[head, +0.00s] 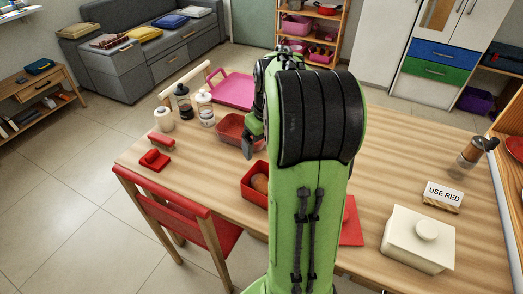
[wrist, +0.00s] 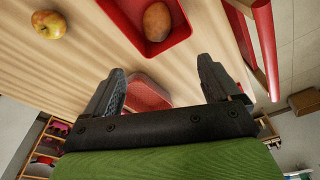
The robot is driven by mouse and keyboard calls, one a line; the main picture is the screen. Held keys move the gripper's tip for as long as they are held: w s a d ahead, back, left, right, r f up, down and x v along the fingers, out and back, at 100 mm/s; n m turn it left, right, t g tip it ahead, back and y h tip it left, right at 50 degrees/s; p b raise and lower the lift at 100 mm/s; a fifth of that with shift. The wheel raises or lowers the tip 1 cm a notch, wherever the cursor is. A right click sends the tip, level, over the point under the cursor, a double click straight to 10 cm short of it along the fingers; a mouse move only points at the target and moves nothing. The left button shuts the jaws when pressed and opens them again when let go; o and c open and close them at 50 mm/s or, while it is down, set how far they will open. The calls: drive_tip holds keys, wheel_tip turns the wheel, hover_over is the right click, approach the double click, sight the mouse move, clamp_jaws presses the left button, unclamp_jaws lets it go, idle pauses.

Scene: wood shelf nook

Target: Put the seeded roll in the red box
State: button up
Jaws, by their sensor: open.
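A red box (head: 253,197) stands on the wooden table, partly hidden behind my arm; it also shows at the top of the wrist view (wrist: 178,36). A brown oval roll (head: 260,184) lies inside it and is clearer in the wrist view (wrist: 157,21). I cannot make out seeds on it. My gripper (wrist: 157,76) is open, with nothing between its fingers. In the wrist view the roll and box lie beyond the fingertips. In the head view the gripper (head: 249,146) is mostly hidden by my arm.
A reddish basket (head: 231,128) stands behind the box and shows between my fingers (wrist: 147,94). An apple (wrist: 48,24) lies on the table. A "USE RED" sign (head: 443,195), a lidded cream box (head: 415,245) and a grinder (head: 470,157) stand right. Jars (head: 205,110) stand left.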

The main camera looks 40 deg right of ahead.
drive_tip(key=s+a+r+t, duration=0.1)
drive_tip(key=a+r, duration=0.2)
drive_tip(key=a, duration=0.3)
drive_tip(key=s+a+r, duration=0.2)
drive_tip(key=a+r, duration=0.1)
drive_tip(key=a, duration=0.3)
drive_tip(key=s+a+n+t, duration=0.1)
drive_tip(key=s+a+t, duration=0.1)
drive_tip(key=s+a, duration=0.8)
drive_tip(key=shift+s+a+f+n+t, duration=0.3)
drive_tip(key=shift+s+a+f+t, duration=0.05)
drive_tip(key=shift+s+a+t, duration=0.1)
drive_tip(key=shift+s, duration=0.1)
